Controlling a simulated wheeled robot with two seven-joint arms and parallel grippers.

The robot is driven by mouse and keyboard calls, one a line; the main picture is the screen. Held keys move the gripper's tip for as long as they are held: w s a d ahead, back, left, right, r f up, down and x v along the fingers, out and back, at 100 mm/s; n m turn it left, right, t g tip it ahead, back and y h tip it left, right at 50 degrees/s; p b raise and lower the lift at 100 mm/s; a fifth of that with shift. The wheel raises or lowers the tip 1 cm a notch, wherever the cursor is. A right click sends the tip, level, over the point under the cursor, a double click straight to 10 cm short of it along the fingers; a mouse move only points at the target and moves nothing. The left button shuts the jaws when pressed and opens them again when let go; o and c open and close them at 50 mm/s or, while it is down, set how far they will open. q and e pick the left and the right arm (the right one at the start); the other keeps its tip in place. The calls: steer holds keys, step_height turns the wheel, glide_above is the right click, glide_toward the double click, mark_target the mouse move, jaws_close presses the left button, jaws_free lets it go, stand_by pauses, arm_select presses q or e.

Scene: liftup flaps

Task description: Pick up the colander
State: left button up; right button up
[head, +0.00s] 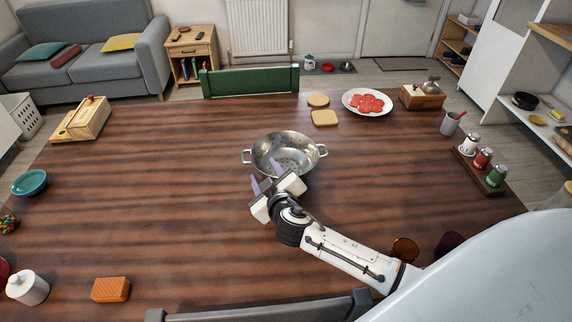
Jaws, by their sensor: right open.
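The colander (286,146) is a shiny metal bowl with a perforated bottom and a loop handle on its left and right sides. It stands upright near the middle of the wooden table (180,200). My right gripper (266,178) is at the colander's near side, its two fingers spread apart with nothing seen between them. The gripper overlaps the colander's near edge in the picture, and I cannot tell whether it touches the rim. My left gripper is not in view.
Bread slices (324,118) and a plate of red slices (367,102) lie behind the colander. A condiment rack (482,170) stands at the right. An orange sponge-like block (110,289) and a white jar (27,287) are at the front left.

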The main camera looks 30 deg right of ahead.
mark_target(261, 166)
steer(key=b+x, duration=0.2)
steer(key=x, duration=0.3)
steer(key=shift+a+f+b, duration=0.2)
steer(key=shift+f+b, duration=0.1)
steer(key=shift+b, duration=0.1)
steer(key=shift+w+d, duration=0.1)
steer(key=shift+w, duration=0.25)
jaws_close()
